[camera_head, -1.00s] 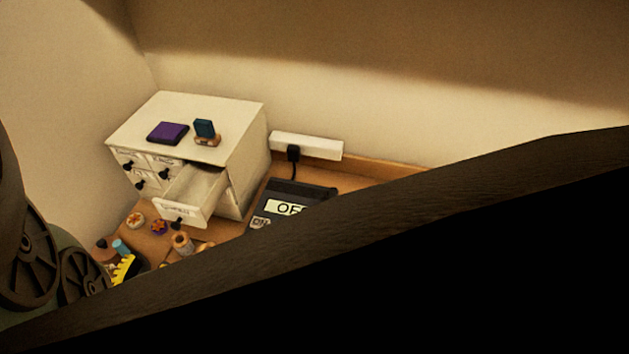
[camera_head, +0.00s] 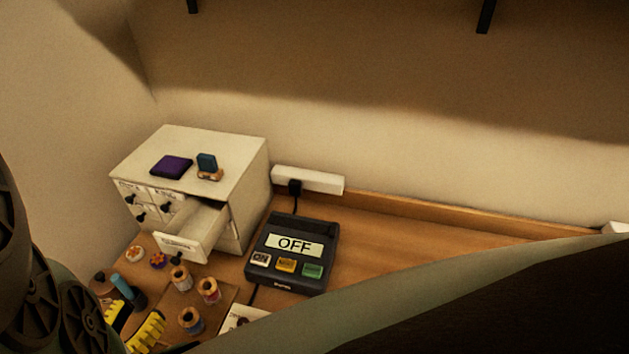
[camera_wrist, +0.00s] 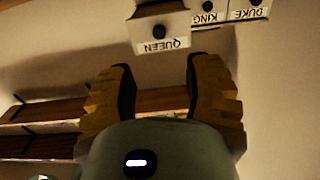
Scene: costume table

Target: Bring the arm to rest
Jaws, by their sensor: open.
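My gripper (camera_head: 134,318) is at the lower left of the head view, its yellow ridged fingers partly cut off by my own arm. In the wrist view my gripper (camera_wrist: 158,70) has its two fingers apart with nothing between them. The drawer labelled QUEEN (camera_wrist: 160,45) stands pulled out of the white cabinet (camera_head: 215,148), beyond the fingertips and apart from them. The same open drawer (camera_head: 180,243) shows in the head view and looks empty in its visible part. My arm's large links fill the left edge and lower right of the head view.
Thread spools (camera_head: 208,290) stand on the table beside the gripper. A black device reading OFF (camera_head: 292,244) sits right of the cabinet, plugged into a white power strip (camera_head: 308,181).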

